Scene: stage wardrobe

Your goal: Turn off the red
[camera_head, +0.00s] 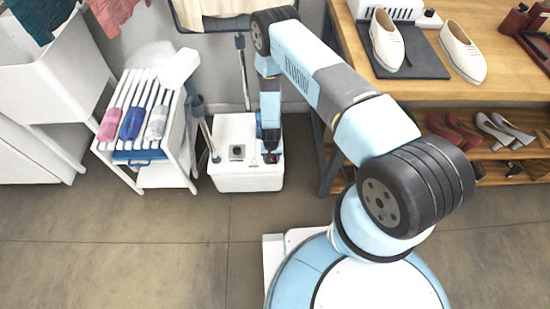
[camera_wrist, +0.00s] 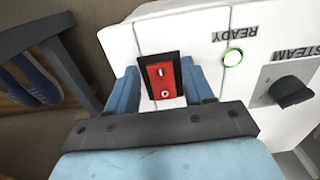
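A red rocker switch (camera_wrist: 166,87) in a black frame sits on the white steamer box (camera_wrist: 135,32), marked with a line at its upper end and a circle at its lower end in the wrist view. I cannot tell which end is pressed in. My gripper (camera_wrist: 161,88) is open and empty, its two blue fingers apart on either side of the switch. A green-ringed READY light (camera_wrist: 233,57) and a black STEAM knob (camera_wrist: 291,91) are to the right. In the head view my gripper (camera_head: 271,150) is over the right side of the steamer box (camera_head: 230,181).
A white cart (camera_head: 165,176) with folded cloths stands left of the steamer. A wooden table (camera_head: 440,92) with shoes stands to the right, its leg close to the box. A steamer pole (camera_head: 243,70) rises behind. The floor in front is clear.

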